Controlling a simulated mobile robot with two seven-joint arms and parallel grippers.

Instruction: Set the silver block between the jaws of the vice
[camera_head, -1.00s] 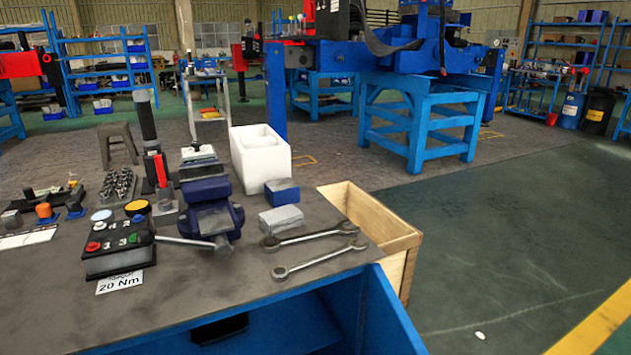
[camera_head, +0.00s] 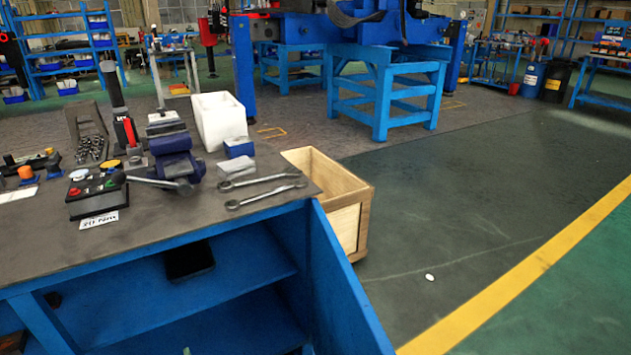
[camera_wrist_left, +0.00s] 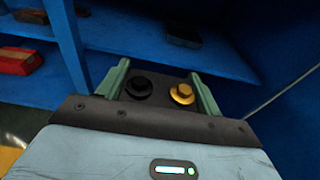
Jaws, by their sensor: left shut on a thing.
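The silver block (camera_head: 236,165) lies on the workbench (camera_head: 130,233) in the head view, just right of the vice. The blue vice (camera_head: 178,163) stands on the bench with its handle bar pointing left. The gap between its jaws is too small to make out. My left gripper (camera_wrist_left: 162,88) shows in the left wrist view, its two green fingers well apart, below the bench top and in front of the blue shelves. My right gripper is out of view.
A blue block (camera_head: 239,147) and a white bin (camera_head: 219,121) stand behind the silver block. Two wrenches (camera_head: 265,190) lie in front of it. A wooden crate (camera_head: 347,213) stands at the bench's right end. A control box (camera_head: 92,192) is left of the vice.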

